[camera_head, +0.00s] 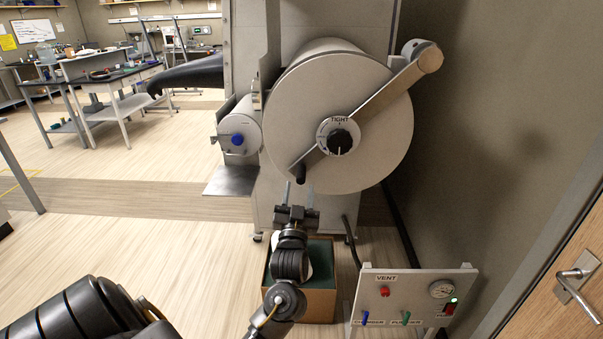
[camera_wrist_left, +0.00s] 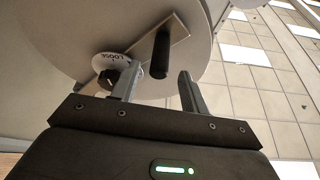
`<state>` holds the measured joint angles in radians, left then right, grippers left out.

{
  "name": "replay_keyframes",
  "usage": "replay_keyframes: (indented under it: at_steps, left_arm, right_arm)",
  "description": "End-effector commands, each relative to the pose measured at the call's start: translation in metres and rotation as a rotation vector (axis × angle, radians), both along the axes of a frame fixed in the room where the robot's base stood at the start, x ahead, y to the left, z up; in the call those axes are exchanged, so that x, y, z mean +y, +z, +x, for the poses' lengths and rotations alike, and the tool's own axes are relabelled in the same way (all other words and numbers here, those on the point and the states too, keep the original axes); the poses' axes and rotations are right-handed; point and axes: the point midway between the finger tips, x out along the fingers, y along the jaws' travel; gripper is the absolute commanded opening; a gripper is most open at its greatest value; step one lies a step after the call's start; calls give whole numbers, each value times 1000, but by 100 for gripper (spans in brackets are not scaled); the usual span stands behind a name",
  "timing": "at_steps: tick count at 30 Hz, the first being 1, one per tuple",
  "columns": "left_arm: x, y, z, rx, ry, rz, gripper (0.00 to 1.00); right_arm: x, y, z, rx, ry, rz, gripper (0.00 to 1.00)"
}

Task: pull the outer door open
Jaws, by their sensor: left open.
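The outer door (camera_head: 300,95) is a large round pale metal disc, seen from the front and above, and looks closed on its chamber. A flat bar (camera_head: 380,100) crosses it diagonally, with a black knob (camera_head: 339,142) on a dial marked TIGHT at its middle. A dark peg handle (camera_head: 299,173) sticks out at the bar's lower left end. My left gripper (camera_head: 297,188) is open just below this handle. In the left wrist view the handle (camera_wrist_left: 161,52) shows between the two fingers, near their tips; I cannot tell whether they touch it. My right gripper is not in view.
A smaller cylinder (camera_head: 239,135) with a blue knob sits left of the door, above a metal shelf (camera_head: 229,180). Below stand an open box (camera_head: 305,305) and a control panel (camera_head: 410,285) marked VENT.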

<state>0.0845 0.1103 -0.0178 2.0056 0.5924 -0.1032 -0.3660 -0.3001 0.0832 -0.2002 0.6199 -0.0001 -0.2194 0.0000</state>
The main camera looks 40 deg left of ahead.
Motion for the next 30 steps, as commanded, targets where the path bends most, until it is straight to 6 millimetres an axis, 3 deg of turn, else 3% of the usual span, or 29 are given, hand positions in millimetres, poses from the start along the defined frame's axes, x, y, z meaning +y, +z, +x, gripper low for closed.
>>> replay_keyframes:
  at_steps: [9, 21, 30]
  left_arm:
    - [25, 20, 37, 1, 0, 2, 45]
    - [29, 21, 44, 0, -1, 0, 45]
    - [29, 21, 44, 1, -1, 0, 8]
  right_arm:
    - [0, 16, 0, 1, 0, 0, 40]
    - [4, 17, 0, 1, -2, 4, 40]
    - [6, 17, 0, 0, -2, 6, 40]
